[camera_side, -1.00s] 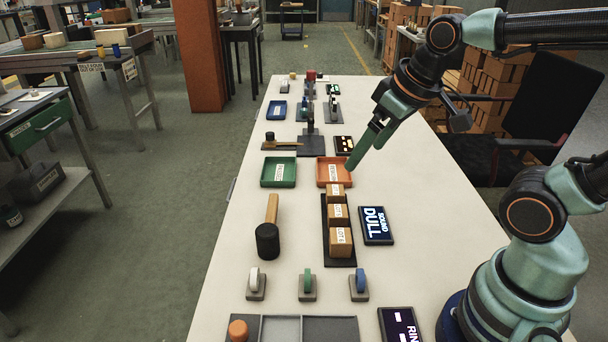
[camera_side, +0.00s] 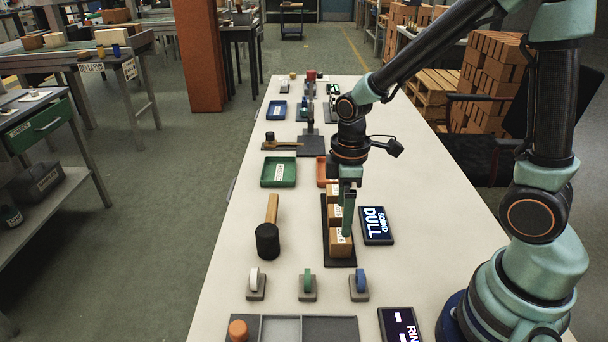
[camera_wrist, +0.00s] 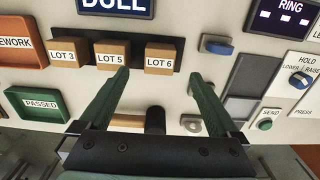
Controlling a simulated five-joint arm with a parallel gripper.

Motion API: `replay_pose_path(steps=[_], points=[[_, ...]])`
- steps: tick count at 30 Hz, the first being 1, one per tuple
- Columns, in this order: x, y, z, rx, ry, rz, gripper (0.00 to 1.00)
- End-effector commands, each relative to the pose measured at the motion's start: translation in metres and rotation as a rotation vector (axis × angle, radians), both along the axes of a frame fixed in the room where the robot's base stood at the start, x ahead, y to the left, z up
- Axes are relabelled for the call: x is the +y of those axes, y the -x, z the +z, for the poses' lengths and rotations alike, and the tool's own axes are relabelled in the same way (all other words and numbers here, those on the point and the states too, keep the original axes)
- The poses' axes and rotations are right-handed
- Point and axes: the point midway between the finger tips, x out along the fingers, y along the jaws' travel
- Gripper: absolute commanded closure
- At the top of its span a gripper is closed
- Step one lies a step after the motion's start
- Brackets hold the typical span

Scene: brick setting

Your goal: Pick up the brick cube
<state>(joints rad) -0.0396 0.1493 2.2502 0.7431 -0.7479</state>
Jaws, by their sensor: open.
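Three orange-brown brick cubes stand in a row on a black strip (camera_side: 328,255). The wrist view shows their labels: LOT 3 (camera_wrist: 67,54), LOT 5 (camera_wrist: 112,55) and LOT 6 (camera_wrist: 162,58). In the side view the LOT 6 cube (camera_side: 341,245) is nearest the camera; my gripper partly covers the row. My gripper (camera_side: 347,233) points down over the near part of the row. In the wrist view its fingers (camera_wrist: 160,75) are spread, with the LOT 6 cube appearing between and beyond the tips. Nothing is held.
A green PASSED tray (camera_side: 279,172) and an orange REWORK tray (camera_side: 321,172) lie beyond the row. A mallet (camera_side: 268,238) lies left. Bare table lies between mallet and strip.

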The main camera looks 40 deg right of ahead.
Motion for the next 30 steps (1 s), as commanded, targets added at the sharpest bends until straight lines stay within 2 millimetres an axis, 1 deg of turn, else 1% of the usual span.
replay_pose_path(steps=[1, 3, 6, 11, 21, 25, 30], points=[[0.0, 0.002, -0.01, 0.006, 0.001, -0.001, 0.03], [0.0, 0.001, -0.018, 0.004, 0.0, -0.001, 0.03], [0.0, 0.0, -0.025, 0.001, 0.0, -0.001, 0.03], [0.0, 0.0, -0.033, 0.001, 0.0, -0.002, 0.03], [0.001, -0.001, -0.073, 0.002, 0.001, -0.002, 0.03], [0.001, -0.002, -0.079, 0.0, 0.0, -0.002, 0.03], [0.001, -0.002, -0.08, -0.001, 0.0, -0.002, 0.03]])
